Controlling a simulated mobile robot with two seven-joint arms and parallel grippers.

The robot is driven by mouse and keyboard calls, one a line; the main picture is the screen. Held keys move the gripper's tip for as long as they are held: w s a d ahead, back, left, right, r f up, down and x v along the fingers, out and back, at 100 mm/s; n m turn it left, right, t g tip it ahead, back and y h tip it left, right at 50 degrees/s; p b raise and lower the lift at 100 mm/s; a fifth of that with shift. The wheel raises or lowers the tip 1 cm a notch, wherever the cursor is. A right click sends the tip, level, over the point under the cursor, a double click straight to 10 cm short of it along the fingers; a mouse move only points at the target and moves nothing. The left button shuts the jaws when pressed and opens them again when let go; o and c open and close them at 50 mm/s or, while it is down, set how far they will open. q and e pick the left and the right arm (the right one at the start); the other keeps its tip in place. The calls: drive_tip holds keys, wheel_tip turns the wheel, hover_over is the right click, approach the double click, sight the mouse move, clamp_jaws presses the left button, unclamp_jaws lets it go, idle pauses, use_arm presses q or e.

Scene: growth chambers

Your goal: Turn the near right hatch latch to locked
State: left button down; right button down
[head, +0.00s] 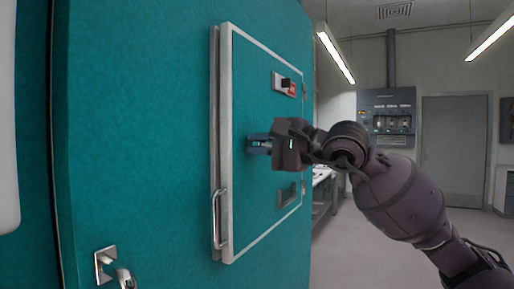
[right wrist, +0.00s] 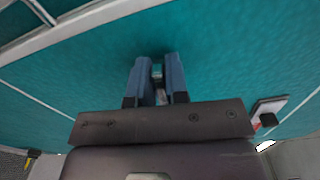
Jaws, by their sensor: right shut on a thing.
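The teal hatch (head: 250,215) with a pale frame is set in the teal chamber wall, its panel flat in the frame. My right gripper (head: 257,145) is at the middle of the hatch, fingers pointing at its face. In the right wrist view my right gripper (right wrist: 157,78) has its two blue fingers closed on a small grey part, seemingly the hatch latch (right wrist: 158,71). The fingers hide most of it, so its turn position cannot be told. My left gripper is not in view.
A plate with a black knob and red mark (head: 287,84) is above my gripper; a grey plate (head: 288,194) is below. A metal bar handle (head: 217,218) is at the hatch's left edge. A door lever (head: 105,264) is lower left. Open floor lies right.

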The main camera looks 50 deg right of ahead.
drive_tip(key=shift+f+n, duration=0.15)
drive_tip(key=shift+n, duration=0.45)
drive_tip(key=c, duration=1.1)
unclamp_jaws()
drive_tip(key=shift+s, duration=0.15)
drive_tip(key=shift+s+d, duration=0.1)
drive_tip(key=shift+s, duration=0.15)
drive_tip(key=shift+p+v, duration=0.7)
drive_tip(key=shift+v, duration=4.35)
